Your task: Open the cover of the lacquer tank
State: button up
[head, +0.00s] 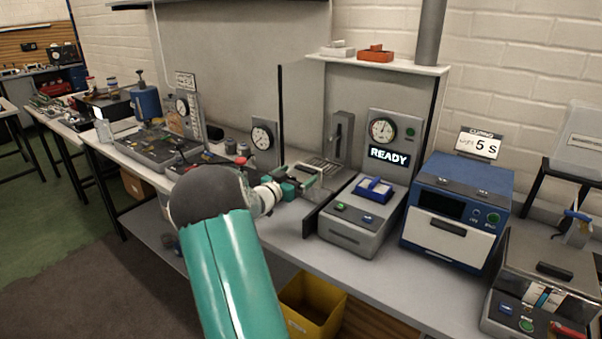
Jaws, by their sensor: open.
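No label in the head view names the lacquer tank. A steel box with a closed lid (560,255) and a dark handle stands at the bottom right, cut off by the picture edge. It may be the tank, but I cannot tell for sure. Its front has a blue and a green button. My gripper (312,180) is over the bench left of the grey READY machine, far to the left of the steel box. It is open, with its fingers near a metal rack (322,168). I see nothing held, though the fingers are small here.
The grey READY machine (352,228) with a blue part on top and the blue curing box (455,215) stand between my gripper and the steel box. A dark upright plate edges the READY machine. A shelf (385,64) hangs above. A yellow bin (312,305) is under the bench.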

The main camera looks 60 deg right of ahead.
aim_at(304, 170)
jog(key=shift+s+d, duration=0.15)
jog(key=shift+d, duration=1.45)
jog(key=c, duration=1.4)
jog(key=a, duration=0.5)
jog(key=w+a, duration=0.1)
jog(key=a, duration=0.4)
jog(key=w+a, duration=0.1)
jog(key=a, duration=0.5)
jog(key=shift+w, duration=0.25)
jog(key=o, duration=1.4)
jog(key=w+a, duration=0.2)
jog(key=a, duration=1.1)
jog(key=shift+a, duration=0.25)
